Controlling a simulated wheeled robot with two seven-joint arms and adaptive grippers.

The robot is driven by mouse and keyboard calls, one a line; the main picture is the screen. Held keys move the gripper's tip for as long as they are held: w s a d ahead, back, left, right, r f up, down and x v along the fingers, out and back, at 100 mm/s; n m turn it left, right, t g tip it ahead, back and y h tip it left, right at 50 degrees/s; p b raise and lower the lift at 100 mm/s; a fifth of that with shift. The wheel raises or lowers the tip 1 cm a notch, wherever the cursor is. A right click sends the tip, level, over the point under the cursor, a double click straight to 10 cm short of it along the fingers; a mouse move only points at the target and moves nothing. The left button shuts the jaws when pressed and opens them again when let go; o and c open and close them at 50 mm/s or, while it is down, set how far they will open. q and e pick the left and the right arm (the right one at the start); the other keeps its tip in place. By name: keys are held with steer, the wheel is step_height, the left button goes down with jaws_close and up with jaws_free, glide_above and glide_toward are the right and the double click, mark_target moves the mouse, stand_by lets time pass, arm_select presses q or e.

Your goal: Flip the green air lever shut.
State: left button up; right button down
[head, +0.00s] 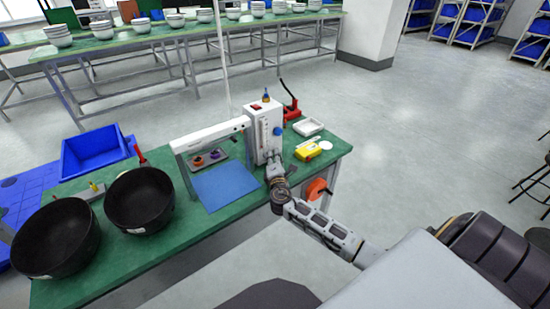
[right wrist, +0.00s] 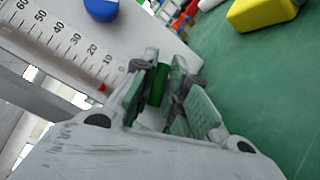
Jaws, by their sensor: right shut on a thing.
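The green air lever (right wrist: 157,86) shows as a small green piece between my right fingers in the right wrist view. It sits low at the edge of the white box's scale face, near the 0 mark. My right gripper (right wrist: 162,100) is shut on it, one padded finger on each side. In the head view my right gripper (head: 274,171) is at the lower front of the white box (head: 261,137) and hides the lever. I cannot tell the lever's exact angle. My left gripper is not in view.
The box stands on a green table (head: 240,234). A blue knob (right wrist: 101,8) is on its face. A yellow item (head: 307,150), a white tray (head: 308,126) and a red-handled tool (head: 290,104) lie to the right. A blue mat (head: 226,186) and black bowls (head: 139,200) are left.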

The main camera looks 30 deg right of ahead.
steer(key=shift+m+p, duration=0.3)
steer(key=shift+p, duration=0.05)
steer(key=shift+d+f+m+g+y+p, duration=0.1)
steer(key=shift+f+m+g+y+p, duration=0.1)
steer(key=shift+m+g+y+p, duration=0.35)
steer(key=shift+f+m+p, duration=0.1)
steer(key=shift+m+p, duration=0.25)
steer(key=shift+p, duration=0.2)
steer(key=shift+f+m, duration=0.1)
steer(key=shift+m, duration=0.2)
steer(key=shift+f, duration=0.15)
steer(key=c, duration=1.6)
jaws_free()
steer(key=shift+o, duration=0.6)
steer(key=shift+d, duration=0.1)
steer(key=shift+v, duration=0.8)
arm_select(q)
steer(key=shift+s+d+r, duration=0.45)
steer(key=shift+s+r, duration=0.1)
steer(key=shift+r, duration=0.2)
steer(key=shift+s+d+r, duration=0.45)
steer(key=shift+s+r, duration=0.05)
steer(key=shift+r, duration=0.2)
arm_select(e)
steer(key=shift+r+v, duration=0.2)
steer(key=shift+v, duration=2.45)
steer(key=shift+r+v, duration=0.15)
steer(key=shift+v, duration=2.45)
